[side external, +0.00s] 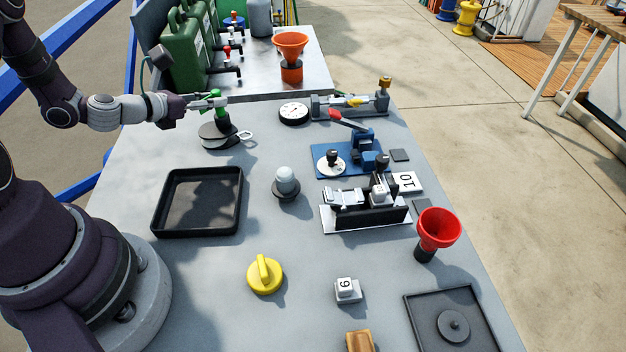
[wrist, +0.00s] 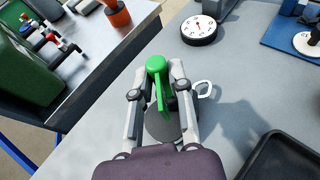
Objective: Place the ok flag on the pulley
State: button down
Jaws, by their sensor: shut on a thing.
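The green piece, which I take for the ok flag (side external: 212,97), has a rounded head and a thin flat part. My gripper (wrist: 162,92) is shut on it, with one finger on each side. The dark round pulley (side external: 214,139), with a pale metal loop at its right, stands on the bench just below the flag. In the wrist view the pulley's disc (wrist: 158,128) shows between and below my fingers. A dark stem shows between the green piece and the disc in the side view. I cannot tell whether the flag touches the pulley.
A round white gauge (side external: 294,113) sits to the right of the pulley. A black tray (side external: 157,205) lies nearer the front. Green cans (side external: 182,50) and an orange funnel (side external: 291,45) stand behind on the raised metal shelf. Bench between pulley and gauge is clear.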

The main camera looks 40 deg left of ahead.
jog(key=c, duration=1)
grip_release()
jog(key=shift+f, duration=0.1)
jog(key=shift+c, duration=0.2)
